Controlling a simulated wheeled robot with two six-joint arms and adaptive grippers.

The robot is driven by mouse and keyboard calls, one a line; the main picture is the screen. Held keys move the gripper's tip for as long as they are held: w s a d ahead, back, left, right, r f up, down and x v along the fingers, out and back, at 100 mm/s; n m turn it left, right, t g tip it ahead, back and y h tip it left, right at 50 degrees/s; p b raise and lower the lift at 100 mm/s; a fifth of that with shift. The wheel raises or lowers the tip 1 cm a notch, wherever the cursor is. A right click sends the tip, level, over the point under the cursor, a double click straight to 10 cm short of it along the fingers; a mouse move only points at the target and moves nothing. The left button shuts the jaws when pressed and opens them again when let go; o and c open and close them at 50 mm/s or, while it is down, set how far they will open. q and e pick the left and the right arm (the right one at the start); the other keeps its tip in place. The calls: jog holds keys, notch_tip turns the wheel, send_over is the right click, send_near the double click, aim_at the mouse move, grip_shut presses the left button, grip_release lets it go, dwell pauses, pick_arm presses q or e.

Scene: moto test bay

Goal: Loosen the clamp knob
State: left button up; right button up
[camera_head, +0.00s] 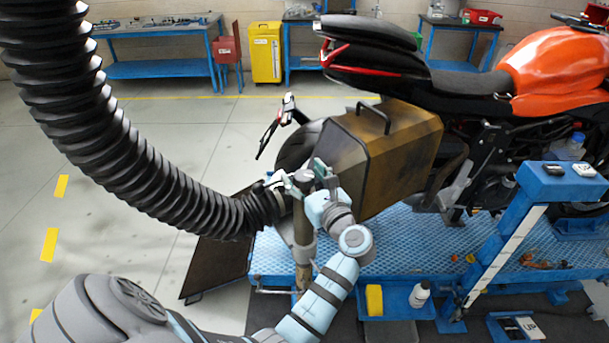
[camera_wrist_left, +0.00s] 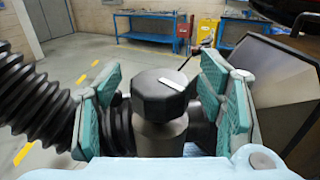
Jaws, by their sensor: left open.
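The clamp knob (camera_wrist_left: 158,94) is a dark faceted cap with a white mark on top. It sits on a grey post in the middle of the left wrist view. In the head view the knob (camera_head: 303,175) shows small at the top of the upright stand, beside the black hose end. My left gripper (camera_head: 299,180) is open at the knob. In the left wrist view its two green-padded fingers (camera_wrist_left: 162,102) stand on either side of the knob, with visible gaps. My right gripper is out of view.
A thick ribbed black hose (camera_head: 130,150) runs down from the upper left to the stand. A brown box with a handle (camera_head: 385,150) stands close right of the knob, on the blue lift (camera_head: 400,240) with an orange motorcycle (camera_head: 550,70). The left floor is mostly clear.

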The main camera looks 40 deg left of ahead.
aim_at(304, 175)
pick_arm(q)
notch_tip(304, 175, up, 10)
dwell(0.3)
dwell(0.3)
